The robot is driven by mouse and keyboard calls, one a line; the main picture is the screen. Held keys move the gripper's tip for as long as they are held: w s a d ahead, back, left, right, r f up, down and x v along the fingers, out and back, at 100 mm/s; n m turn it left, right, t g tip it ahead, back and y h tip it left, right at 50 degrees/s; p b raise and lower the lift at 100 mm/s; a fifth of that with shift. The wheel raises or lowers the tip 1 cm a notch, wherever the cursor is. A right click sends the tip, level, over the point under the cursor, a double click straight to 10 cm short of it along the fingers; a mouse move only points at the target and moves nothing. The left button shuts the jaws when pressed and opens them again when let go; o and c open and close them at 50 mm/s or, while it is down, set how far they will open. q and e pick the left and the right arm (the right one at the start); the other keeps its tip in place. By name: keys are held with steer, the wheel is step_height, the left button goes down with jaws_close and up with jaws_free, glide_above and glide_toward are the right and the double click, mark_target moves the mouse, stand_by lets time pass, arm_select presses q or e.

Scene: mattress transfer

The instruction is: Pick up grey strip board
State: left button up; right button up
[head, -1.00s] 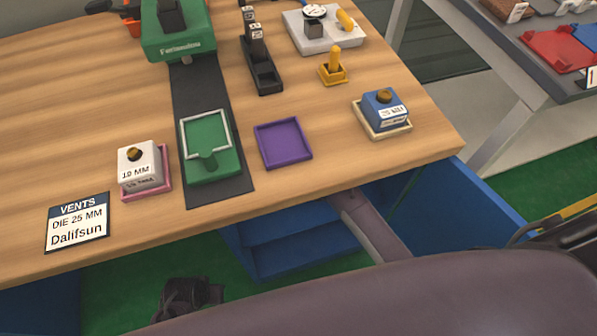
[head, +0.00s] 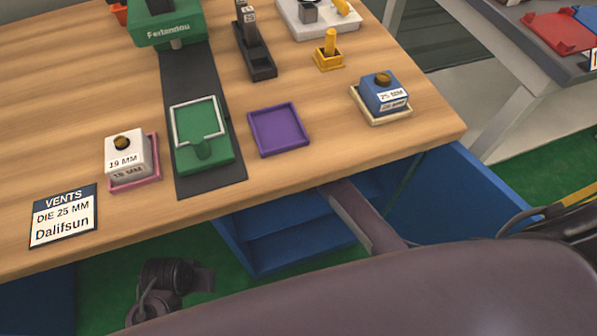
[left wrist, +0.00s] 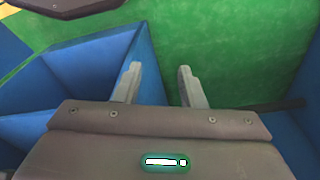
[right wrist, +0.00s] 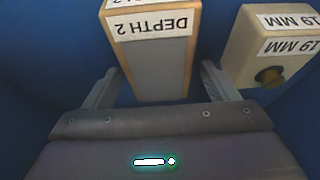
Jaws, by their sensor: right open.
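In the right wrist view a block with a grey face, pale wooden edges and a "DEPTH 2" label (right wrist: 158,62) stands inside a blue-walled space. I cannot tell for sure that it is the grey strip board. My right gripper (right wrist: 162,85) is open, with one finger on each side of the block's near end in the picture; contact is not clear. My left gripper (left wrist: 157,82) is open and empty over the green floor, beside a blue compartment. No loose grey strip board shows on the table in the head view.
A cream "19 MM" block (right wrist: 275,45) is close to my right gripper's right finger. On the wooden table (head: 330,165) are a green press (head: 165,28), a purple tray (head: 278,130), a white block (head: 124,150) and a blue block (head: 382,92). Blue shelving (head: 285,240) stands below.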

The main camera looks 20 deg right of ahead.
steer(key=c, duration=1.1)
steer(key=shift+r, duration=0.1)
